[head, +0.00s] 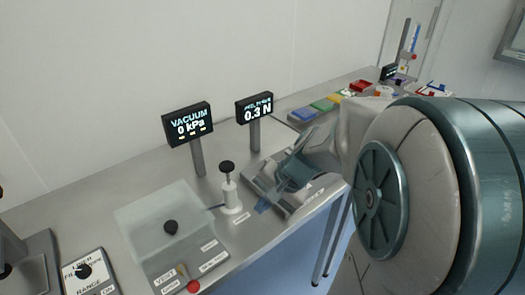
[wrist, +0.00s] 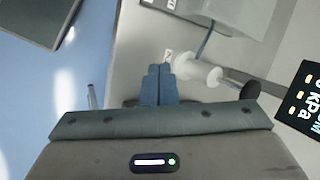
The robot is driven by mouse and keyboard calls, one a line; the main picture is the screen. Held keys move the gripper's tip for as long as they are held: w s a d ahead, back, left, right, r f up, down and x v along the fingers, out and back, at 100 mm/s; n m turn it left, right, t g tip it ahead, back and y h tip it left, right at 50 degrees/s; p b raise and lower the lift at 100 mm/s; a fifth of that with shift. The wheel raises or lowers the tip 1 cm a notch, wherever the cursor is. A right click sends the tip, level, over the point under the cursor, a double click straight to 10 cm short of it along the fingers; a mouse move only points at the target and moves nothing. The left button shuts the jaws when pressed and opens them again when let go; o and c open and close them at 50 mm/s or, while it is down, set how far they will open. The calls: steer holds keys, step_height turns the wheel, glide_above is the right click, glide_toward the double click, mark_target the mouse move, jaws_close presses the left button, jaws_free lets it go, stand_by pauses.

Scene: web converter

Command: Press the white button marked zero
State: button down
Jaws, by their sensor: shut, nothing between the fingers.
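I cannot make out a white button marked zero in either view; my gripper and arm cover part of the bench. My gripper (wrist: 160,70) is shut and empty, its two blue fingers together and pointing at the grey bench top. A small white label (wrist: 168,55) with unreadable marks lies just beyond the fingertips. A white hand pump (wrist: 213,76) with a black knob is just right of the fingers. In the head view the blue fingertips (head: 263,205) show right of the pump (head: 231,197). The force display (head: 254,108) reads 0.3 N.
The vacuum display (head: 188,124) reads 0 kPa. A clear-lidded box (head: 165,215) with a black knob stands left of the pump, with a red button (head: 193,286) at its front. A range dial panel (head: 88,276) is at lower left. Coloured blocks (head: 325,104) stand further back.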

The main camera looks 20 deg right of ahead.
steer(key=w+d+r+m+t+p, duration=0.1)
steer(key=w+d+m+t+p, duration=0.3)
steer(key=w+d+m, duration=0.5)
steer(key=d+m+p, duration=0.1)
steer(key=d+m, duration=0.1)
steer(key=d, duration=0.2)
steer(key=shift+d+r+t, duration=0.15)
steer(key=shift+r+t, duration=0.15)
steer(key=shift+r, duration=0.1)
step_height(320, 180, down, 7)
steer(key=b, duration=0.4)
steer(key=shift+f+b, duration=0.1)
steer(key=shift+b, duration=0.3)
steer(key=shift+f+b, duration=0.8)
steer(key=shift+b, duration=0.15)
steer(key=shift+f+b, duration=0.45)
steer(key=shift+b, duration=0.2)
